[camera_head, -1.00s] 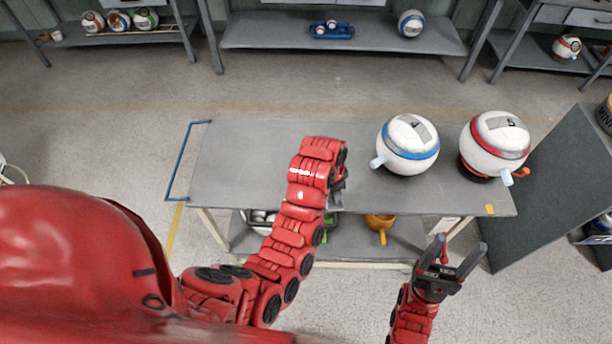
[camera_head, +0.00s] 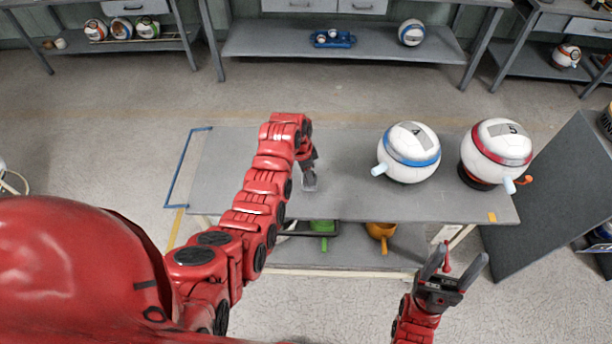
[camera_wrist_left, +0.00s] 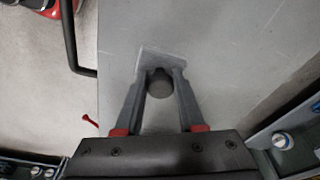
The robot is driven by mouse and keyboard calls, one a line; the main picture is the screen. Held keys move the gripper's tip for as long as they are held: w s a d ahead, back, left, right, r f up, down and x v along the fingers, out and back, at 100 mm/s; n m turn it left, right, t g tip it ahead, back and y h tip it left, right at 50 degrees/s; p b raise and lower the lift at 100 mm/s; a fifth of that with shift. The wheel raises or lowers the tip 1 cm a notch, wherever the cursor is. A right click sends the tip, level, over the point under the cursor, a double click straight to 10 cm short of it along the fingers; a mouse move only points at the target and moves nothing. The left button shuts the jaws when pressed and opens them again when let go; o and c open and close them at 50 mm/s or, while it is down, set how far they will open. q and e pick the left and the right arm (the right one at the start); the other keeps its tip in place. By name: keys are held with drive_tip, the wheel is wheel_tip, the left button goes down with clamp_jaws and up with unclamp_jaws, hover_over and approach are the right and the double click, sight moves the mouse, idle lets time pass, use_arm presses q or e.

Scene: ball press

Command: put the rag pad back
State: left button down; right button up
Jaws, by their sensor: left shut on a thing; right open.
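The rag pad (camera_wrist_left: 160,62) is a small light-grey pad with a dark round knob. My left gripper (camera_wrist_left: 159,78) is shut on its knob, with the flat pad showing just past the fingertips. In the head view, my left gripper (camera_head: 308,178) is over the middle-left of the grey table (camera_head: 240,170), with the pad (camera_head: 309,187) below it at or close to the tabletop. I cannot tell whether the pad touches it. My right gripper (camera_head: 461,262) is open and empty, in front of the table's right end.
A white ball with a blue band (camera_head: 408,155) and one with a red band (camera_head: 496,150) stand on the table's right half. A blue frame (camera_head: 179,168) is at its left end. The lower shelf holds an orange cup (camera_head: 381,232) and a green item (camera_head: 322,227). A dark panel (camera_head: 550,190) leans right.

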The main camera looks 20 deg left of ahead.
use_arm(q)
drive_tip(key=shift+w+a, duration=0.5)
drive_tip(key=shift+s+f+p, duration=0.1)
drive_tip(key=shift+f+p, duration=0.35)
drive_tip(key=shift+p, duration=0.2)
drive_tip(key=shift+f, duration=0.5)
drive_tip(key=shift+f+p, duration=0.35)
drive_tip(key=shift+f, duration=0.55)
